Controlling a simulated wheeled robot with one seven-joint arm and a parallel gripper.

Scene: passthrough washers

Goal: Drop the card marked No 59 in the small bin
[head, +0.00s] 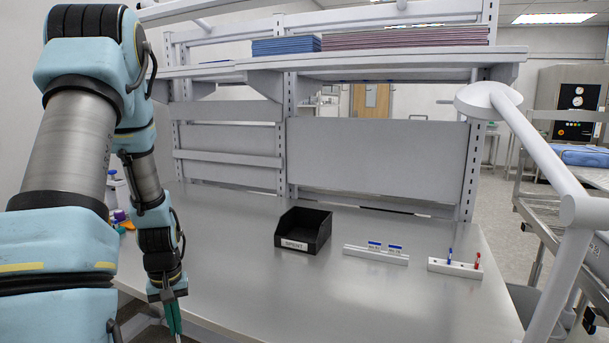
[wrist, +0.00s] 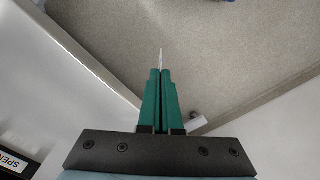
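My gripper (head: 173,320) hangs low at the left front edge of the table, left of the bin. In the wrist view its green fingers (wrist: 160,75) are closed together on a thin pale card (wrist: 161,58), seen edge-on past the fingertips; its marking cannot be read. The small black bin (head: 318,241), with a white label reading SPENT, stands open on the table. Its label also shows at the lower left of the wrist view (wrist: 13,162). Two blue-topped cards (head: 375,245) stand in a white rack (head: 376,256) right of the bin; their numbers are too small to read.
A white holder (head: 455,268) with a blue and a red pen stands at the right of the table. A shelf (head: 350,60) runs above the back. The metal tabletop (head: 250,290) before the bin is clear.

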